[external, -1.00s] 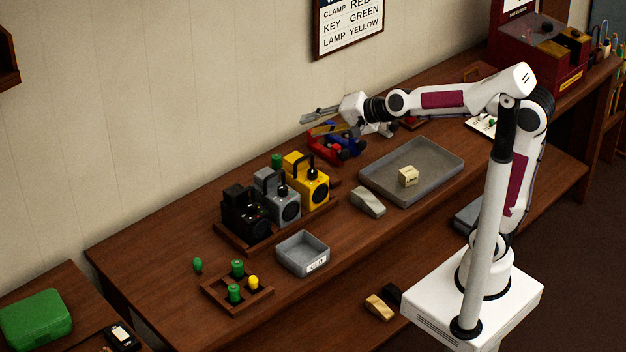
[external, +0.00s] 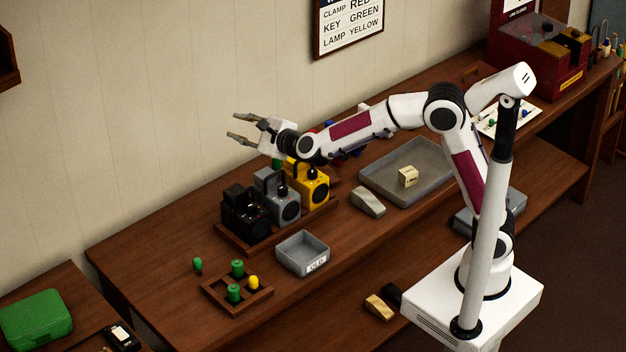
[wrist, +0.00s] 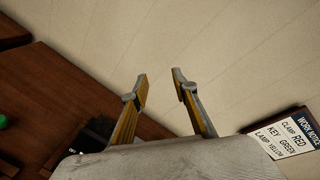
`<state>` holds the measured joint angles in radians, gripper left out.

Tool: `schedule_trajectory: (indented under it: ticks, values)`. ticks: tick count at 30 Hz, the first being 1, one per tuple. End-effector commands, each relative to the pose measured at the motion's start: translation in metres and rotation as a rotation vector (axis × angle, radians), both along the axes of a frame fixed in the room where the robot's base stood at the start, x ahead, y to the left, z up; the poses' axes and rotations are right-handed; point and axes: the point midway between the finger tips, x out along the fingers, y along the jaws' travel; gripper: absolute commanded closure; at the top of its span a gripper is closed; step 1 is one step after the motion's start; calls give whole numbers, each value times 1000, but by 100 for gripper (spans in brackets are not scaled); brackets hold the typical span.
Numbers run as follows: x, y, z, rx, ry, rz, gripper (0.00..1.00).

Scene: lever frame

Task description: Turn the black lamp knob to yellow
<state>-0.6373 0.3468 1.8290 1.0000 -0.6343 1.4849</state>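Three box-shaped lamps stand in a row on a wooden tray: a black lamp (external: 245,215), a grey lamp (external: 279,198) and a yellow lamp (external: 310,184). The black lamp is at the left end; its knob is too small and dark to make out. In the wrist view a dark object, perhaps the black lamp (wrist: 97,130), shows partly behind the gripper. My gripper (external: 241,128) is open and empty, above and behind the lamps, near the wall. Its fingers (wrist: 160,83) are apart in the wrist view.
A wall notice (external: 348,25) reads clamp red, key green, lamp yellow. A grey bin (external: 303,254), a wooden rack (external: 237,306) with green and yellow pegs, and a grey tray (external: 430,160) with a block share the bench. Bare bench lies left of the lamps.

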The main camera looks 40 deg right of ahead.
Motion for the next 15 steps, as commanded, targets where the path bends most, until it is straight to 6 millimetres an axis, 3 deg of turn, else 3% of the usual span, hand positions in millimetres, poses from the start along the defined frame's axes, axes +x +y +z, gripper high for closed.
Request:
schedule_trajectory:
  ticks: [8, 15]
  values:
    - [8, 27, -42, 230, -24, -177, 72]
    - [0, 44, -83, 406, -68, -334, 72]
